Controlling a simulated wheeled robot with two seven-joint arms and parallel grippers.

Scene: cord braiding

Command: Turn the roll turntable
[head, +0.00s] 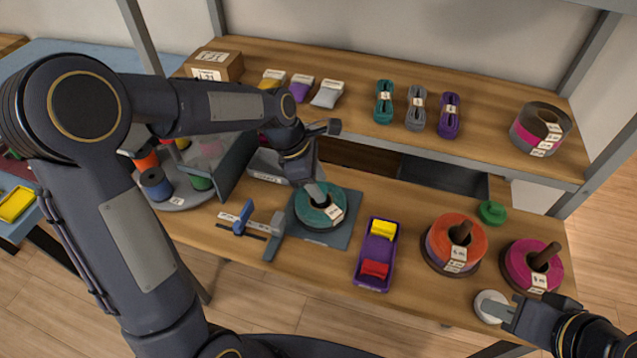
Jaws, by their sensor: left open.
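A round grey turntable (178,203) stands at the left end of the lower shelf. It has upright grey dividers and carries orange, blue and green rolls; my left arm hides part of it. A teal roll (320,222) with a white label lies on a flat dark grey square plate (345,236) right of it. My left gripper (317,188) is open and points down over the teal roll's centre; whether it touches is unclear. My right gripper (500,311) is at the lower right beside a white disc (488,298); I cannot tell whether its jaws hold it.
A blue and grey clamp-like tool (243,220) lies left of the plate. A purple tray (361,273) with yellow and red pieces is to its right. Orange (440,238) and magenta (521,260) rolls sit on spindles further right. The upper shelf (360,75) overhangs behind, carrying cord bundles.

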